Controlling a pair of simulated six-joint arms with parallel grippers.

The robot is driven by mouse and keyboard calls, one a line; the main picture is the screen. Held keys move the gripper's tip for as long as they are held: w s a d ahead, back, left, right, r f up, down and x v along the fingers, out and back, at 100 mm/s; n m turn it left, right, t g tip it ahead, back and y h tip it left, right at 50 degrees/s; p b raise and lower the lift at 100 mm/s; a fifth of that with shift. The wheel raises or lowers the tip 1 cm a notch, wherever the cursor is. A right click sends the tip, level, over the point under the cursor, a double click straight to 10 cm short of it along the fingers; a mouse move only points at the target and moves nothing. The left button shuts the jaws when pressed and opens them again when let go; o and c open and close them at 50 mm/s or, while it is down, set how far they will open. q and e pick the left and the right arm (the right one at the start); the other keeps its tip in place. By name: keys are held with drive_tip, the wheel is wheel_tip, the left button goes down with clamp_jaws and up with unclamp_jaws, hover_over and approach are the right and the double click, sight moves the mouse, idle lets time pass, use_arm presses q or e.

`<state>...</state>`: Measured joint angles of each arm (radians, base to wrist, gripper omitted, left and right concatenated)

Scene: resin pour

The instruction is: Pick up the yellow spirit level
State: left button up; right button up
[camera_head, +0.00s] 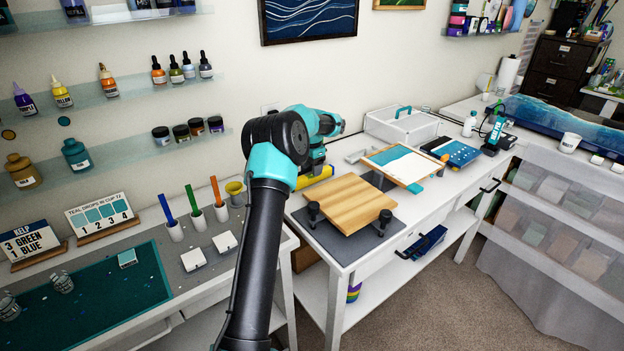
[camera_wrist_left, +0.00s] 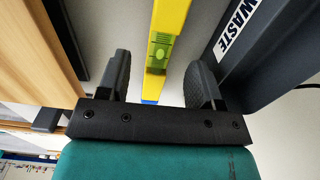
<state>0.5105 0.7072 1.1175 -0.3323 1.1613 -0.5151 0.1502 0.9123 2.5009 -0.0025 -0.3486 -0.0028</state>
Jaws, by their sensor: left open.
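The yellow spirit level (camera_wrist_left: 168,30) runs away from my left gripper in the left wrist view, with a green bubble vial and a blue end. In the head view a short stretch of the level (camera_head: 314,178) shows beside the wooden board, partly hidden by my arm. My left gripper (camera_wrist_left: 157,85) is open, with one finger on each side of the level's near end and gaps visible between. I cannot tell how far above the level the fingers are. In the head view the left gripper's fingers are hidden behind the arm. My right gripper is not in view.
A dark bin marked WASTE (camera_wrist_left: 265,50) stands close to the right finger in the wrist view. The wooden board (camera_head: 350,203) lies on the other side, on a grey mat with black clamps. A white-and-wood panel (camera_head: 405,165) lies farther along the bench.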

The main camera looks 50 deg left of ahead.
sight(312, 178)
use_arm(q)
wheel_tip(312, 178, down, 3)
drive_tip(key=shift+w+f, duration=0.1)
drive_tip(key=shift+f, duration=0.1)
idle(0.4)
drive_tip(key=c, duration=1.1)
